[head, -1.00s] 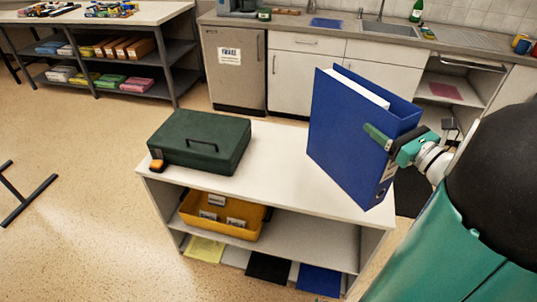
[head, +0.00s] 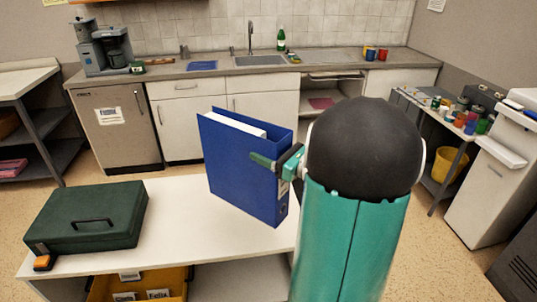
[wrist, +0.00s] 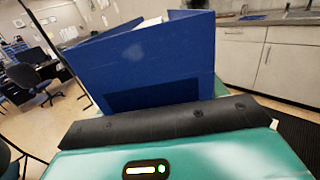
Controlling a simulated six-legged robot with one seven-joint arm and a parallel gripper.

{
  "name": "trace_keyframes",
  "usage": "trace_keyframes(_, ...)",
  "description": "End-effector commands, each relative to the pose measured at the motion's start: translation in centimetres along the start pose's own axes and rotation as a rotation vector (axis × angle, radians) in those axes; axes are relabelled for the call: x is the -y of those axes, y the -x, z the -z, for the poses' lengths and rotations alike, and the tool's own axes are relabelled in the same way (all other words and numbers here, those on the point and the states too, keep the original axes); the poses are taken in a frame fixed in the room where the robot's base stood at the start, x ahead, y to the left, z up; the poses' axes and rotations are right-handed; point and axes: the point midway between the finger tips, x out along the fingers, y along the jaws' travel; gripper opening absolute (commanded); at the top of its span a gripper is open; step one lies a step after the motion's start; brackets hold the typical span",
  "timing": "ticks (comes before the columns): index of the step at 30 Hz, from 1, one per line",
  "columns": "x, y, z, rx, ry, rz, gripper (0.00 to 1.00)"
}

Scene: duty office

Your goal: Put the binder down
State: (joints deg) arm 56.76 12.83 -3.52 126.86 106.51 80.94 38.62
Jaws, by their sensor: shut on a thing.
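A blue binder (head: 243,165) with white paper inside is upright in the head view, at the right part of a white low shelf unit (head: 180,208). My gripper (head: 275,162) is shut on the binder's right edge, near its spine. The binder's lower edge shows against the white top; I cannot tell whether it touches it. In the wrist view the binder (wrist: 150,62) fills the middle, right in front of my gripper, and hides what lies behind it.
A dark green cash box (head: 88,215) and a small orange item (head: 43,262) are on the left of the white top. A yellow bin (head: 140,286) is on the shelf below. A counter with a sink (head: 265,61) runs behind. The white top between box and binder is clear.

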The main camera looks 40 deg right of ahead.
Motion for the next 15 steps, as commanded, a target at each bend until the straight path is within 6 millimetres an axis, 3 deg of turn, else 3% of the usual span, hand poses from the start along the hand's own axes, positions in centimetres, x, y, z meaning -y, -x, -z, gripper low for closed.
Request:
trace_keyframes(4, 2.2, -1.7, 1.2, 0.005, 0.000, -0.002, 0.00)
trace_keyframes(15, 5.2, -3.9, 5.8, 0.006, 0.001, -0.002, 0.00)
